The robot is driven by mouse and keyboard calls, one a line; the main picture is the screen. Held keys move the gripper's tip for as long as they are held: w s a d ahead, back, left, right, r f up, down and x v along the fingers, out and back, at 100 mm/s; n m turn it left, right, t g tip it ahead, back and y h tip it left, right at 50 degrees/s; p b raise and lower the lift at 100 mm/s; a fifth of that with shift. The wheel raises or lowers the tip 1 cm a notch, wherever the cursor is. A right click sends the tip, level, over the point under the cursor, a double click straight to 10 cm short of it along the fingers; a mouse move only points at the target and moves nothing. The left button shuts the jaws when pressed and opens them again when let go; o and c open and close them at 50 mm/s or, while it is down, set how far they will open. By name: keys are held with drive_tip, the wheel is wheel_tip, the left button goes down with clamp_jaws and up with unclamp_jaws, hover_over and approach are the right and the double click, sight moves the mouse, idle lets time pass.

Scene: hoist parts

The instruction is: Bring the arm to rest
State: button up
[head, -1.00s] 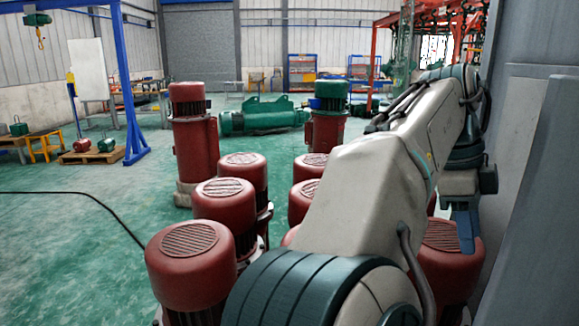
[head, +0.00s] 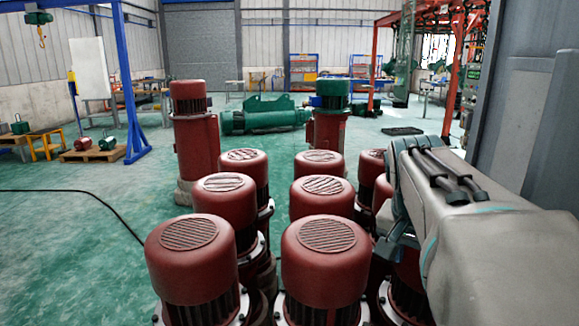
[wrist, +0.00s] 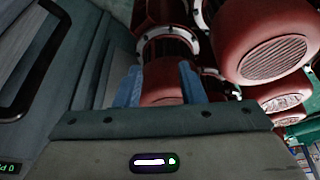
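My arm (head: 455,215) reaches in from the right edge of the head view, over the right side of a group of red hoist motors (head: 325,255). My gripper is hidden in the head view. In the wrist view, my gripper (wrist: 159,75) shows two blue fingers spread apart with a gap between them. Nothing is held. A red motor with a pale flange (wrist: 168,45) shows beyond the fingers; I cannot tell how far off it is.
Several red motors stand close together in front, with grey panels (head: 540,130) on the right. The green floor at left (head: 75,235) is open apart from a black cable.

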drive_tip(key=s+a+f+n+y+p, duration=0.3)
drive_tip(key=s+a+f+n, duration=0.3)
drive_tip(key=s+f, duration=0.4)
drive_tip(key=shift+s+a+f+n+p, duration=0.3)
drive_tip(key=shift+s+n+p, duration=0.15)
drive_tip(key=shift+s+n, duration=0.4)
